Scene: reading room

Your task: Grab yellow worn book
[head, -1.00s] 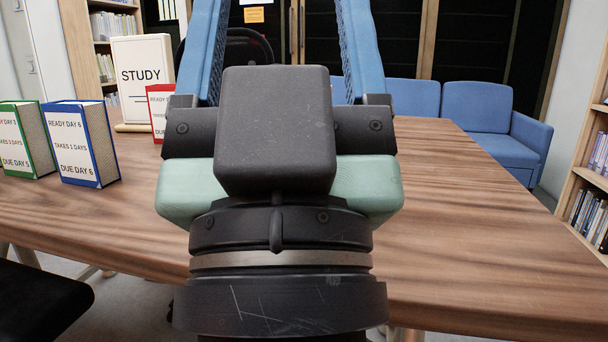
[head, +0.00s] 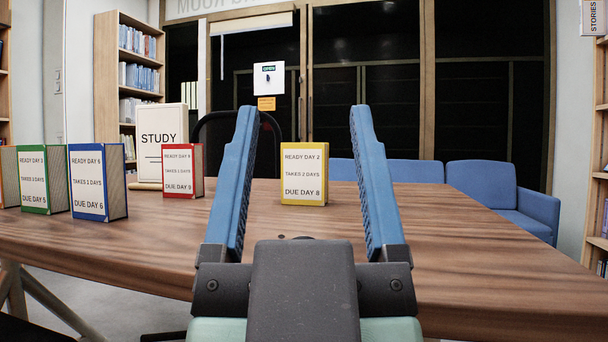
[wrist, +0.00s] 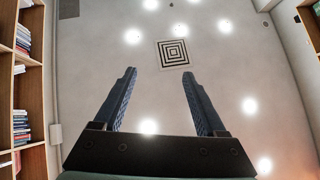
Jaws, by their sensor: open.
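The yellow book (head: 304,174) stands upright on the wooden table (head: 460,250) in the head view. Its white label reads "READY DAY 2, TAKES 2 DAYS, DUE DAY 8". My gripper (head: 302,112) is open and empty, with its two blue fingers spread. In the picture the book shows between the fingers, further back on the table, and nothing touches it that I can see.
Red (head: 183,170), blue (head: 98,182), green (head: 43,180) and orange (head: 9,176) books stand on the table's left side, with a white STUDY sign (head: 161,145) behind. The table right of the yellow book is clear. A blue sofa (head: 500,195) is beyond.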

